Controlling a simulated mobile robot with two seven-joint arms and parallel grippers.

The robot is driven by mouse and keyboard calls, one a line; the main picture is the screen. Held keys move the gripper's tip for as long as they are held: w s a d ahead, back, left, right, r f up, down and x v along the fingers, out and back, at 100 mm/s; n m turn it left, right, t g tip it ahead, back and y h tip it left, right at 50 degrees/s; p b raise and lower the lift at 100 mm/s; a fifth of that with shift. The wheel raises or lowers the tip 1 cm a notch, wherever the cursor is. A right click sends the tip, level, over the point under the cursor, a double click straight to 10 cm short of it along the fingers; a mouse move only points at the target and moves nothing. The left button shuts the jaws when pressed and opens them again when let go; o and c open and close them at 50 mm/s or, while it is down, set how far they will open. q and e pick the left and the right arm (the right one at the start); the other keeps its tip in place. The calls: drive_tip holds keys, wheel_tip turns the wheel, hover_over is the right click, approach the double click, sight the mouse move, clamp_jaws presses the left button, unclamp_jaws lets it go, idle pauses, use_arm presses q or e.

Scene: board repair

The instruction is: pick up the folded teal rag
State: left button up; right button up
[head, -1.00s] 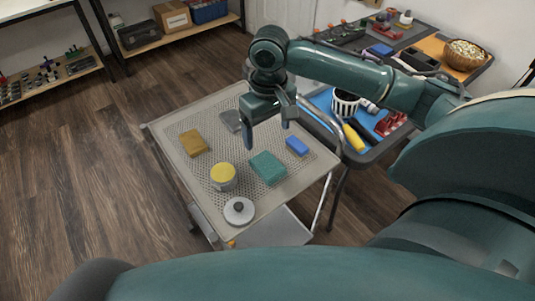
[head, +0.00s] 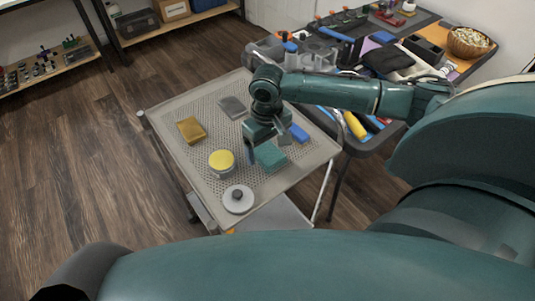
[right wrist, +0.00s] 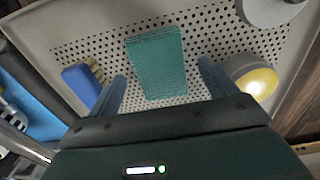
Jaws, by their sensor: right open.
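The folded teal rag (head: 271,157) lies flat on the perforated top of the grey cart (head: 165,113). My right gripper (head: 267,153) is above the rag and partly covers it in the head view. In the right wrist view the rag (right wrist: 156,62) shows whole, ahead of and between the two fingers of the right gripper (right wrist: 160,90). The fingers are wide open and empty. I cannot tell the exact height of the fingertips over the rag. My left gripper is not in view.
Close around the rag are a blue brush (head: 299,133), a yellow-topped tin (head: 221,163) and a round grey lid (head: 238,199). A mustard sponge (head: 191,130) and a flat grey piece (head: 232,107) lie farther off. A cluttered table (head: 352,142) adjoins the cart's right side.

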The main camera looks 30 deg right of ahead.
drive_tip(key=shift+f, duration=0.6)
drive_tip(key=shift+c, duration=0.6)
drive_tip(key=c, duration=0.9)
drive_tip(key=shift+r, duration=0.1)
drive_tip(key=shift+c, duration=0.2)
wheel_tip(320, 180, up, 10)
drive_tip(key=p, duration=0.1)
drive_tip(key=o, duration=0.4)
drive_tip(key=shift+c, duration=0.2)
drive_tip(key=c, duration=0.3)
